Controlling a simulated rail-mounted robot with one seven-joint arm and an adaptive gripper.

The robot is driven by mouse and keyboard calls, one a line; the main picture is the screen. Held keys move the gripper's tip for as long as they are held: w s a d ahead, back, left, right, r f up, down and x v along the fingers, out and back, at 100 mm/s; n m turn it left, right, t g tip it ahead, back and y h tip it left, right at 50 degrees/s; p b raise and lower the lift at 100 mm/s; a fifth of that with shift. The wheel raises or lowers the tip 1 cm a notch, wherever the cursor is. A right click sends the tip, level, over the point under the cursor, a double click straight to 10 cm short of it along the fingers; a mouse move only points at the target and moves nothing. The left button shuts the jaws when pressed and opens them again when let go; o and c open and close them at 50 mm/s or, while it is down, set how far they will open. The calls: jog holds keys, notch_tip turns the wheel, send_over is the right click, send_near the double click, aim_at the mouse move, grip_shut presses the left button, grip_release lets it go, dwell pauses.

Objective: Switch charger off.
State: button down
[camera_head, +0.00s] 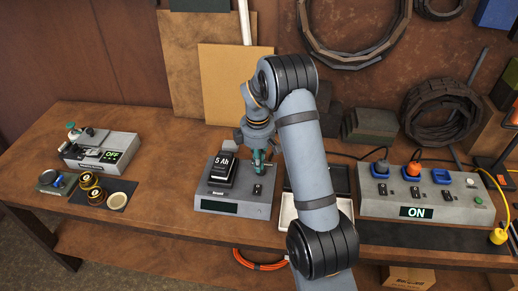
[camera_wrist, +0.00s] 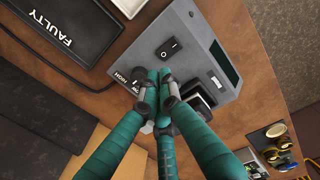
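The charger (camera_head: 258,208) is a grey box at the middle of the bench, with a black 5 Ah battery (camera_head: 221,171) seated on its left part. Its front display (camera_head: 233,207) looks dark, with no readable text. A black rocker switch (camera_head: 257,189) sits on its top right; the wrist view shows this switch (camera_wrist: 169,47) uncovered. My gripper (camera_head: 258,158) is over the rear of the charger, behind the switch. In the wrist view its teal fingertips (camera_wrist: 157,74) are together beside the "HIGH" label and apart from the rocker. They hold nothing visible and partly hide the rear control.
A grey power strip (camera_head: 455,206) reading ON, with plugs and switches, stands at right. A tray marked FAULTY (camera_wrist: 72,30) lies beside the charger, partly behind my arm. A grey device (camera_head: 100,150) reading OFF stands at left.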

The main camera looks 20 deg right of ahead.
notch_tip(320, 180, up, 6)
jog(key=shift+w+d, duration=0.15)
jog(key=shift+w, duration=0.25)
